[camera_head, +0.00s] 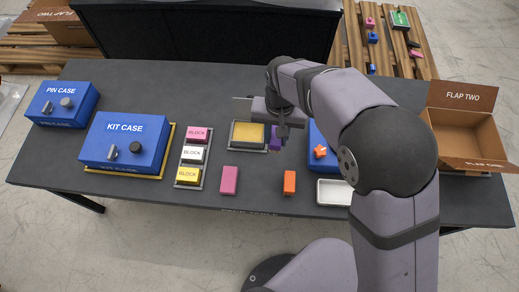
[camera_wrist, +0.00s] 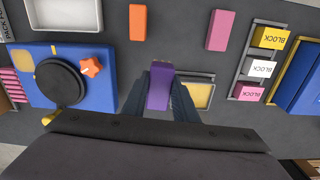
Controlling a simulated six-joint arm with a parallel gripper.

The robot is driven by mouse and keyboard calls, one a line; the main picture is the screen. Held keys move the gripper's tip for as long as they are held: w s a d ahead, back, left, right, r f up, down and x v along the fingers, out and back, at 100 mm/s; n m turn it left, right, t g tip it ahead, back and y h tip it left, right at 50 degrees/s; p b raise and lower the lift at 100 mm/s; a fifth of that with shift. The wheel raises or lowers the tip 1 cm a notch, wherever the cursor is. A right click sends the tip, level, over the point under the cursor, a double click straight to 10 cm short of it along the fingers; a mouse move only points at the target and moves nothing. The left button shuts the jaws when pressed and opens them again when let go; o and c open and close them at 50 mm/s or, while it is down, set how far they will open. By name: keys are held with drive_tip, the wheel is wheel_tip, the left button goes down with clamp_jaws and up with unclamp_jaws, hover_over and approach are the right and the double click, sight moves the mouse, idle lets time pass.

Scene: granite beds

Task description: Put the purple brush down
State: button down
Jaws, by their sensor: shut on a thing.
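The purple brush (camera_head: 276,138) is partly hidden behind my gripper (camera_head: 281,126) in the head view. In the wrist view the purple brush (camera_wrist: 159,88) sits between the two fingers of my gripper (camera_wrist: 160,82), which are shut on it. It is just right of a grey-framed tray with a yellow pad (camera_head: 249,134) in the head view; the tray (camera_wrist: 198,96) also shows beside the fingers in the wrist view. I cannot tell whether the brush touches the dark table (camera_head: 225,207) or hangs above it.
A pink block (camera_head: 229,180), an orange block (camera_head: 289,182) and a white tray (camera_head: 334,192) lie near the front edge. A blue case with an orange star knob (camera_head: 320,151) stands right of the brush. A rack of BLOCK pieces (camera_head: 192,155) and the KIT CASE (camera_head: 125,140) are left.

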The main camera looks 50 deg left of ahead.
drive_tip(key=s+f+n+b, duration=0.1)
drive_tip(key=s+n+b, duration=0.1)
drive_tip(key=s, duration=0.6)
drive_tip(key=shift+m, duration=0.6)
drive_tip(key=shift+s+d+f+p, duration=0.15)
drive_tip(key=shift+d+f, duration=0.35)
drive_tip(key=shift+f, duration=1.35)
drive_tip(key=shift+s+d+f+p, duration=0.15)
drive_tip(key=shift+d+f, duration=0.35)
drive_tip(key=shift+f, duration=1.4)
drive_tip(key=shift+s+d+f+p, duration=0.15)
drive_tip(key=shift+d+f, duration=0.35)
drive_tip(key=shift+f, duration=1.35)
drive_tip(key=shift+f, duration=0.15)
drive_tip(key=c, duration=1.4)
unclamp_jaws()
wheel_tip(320, 180, up, 12)
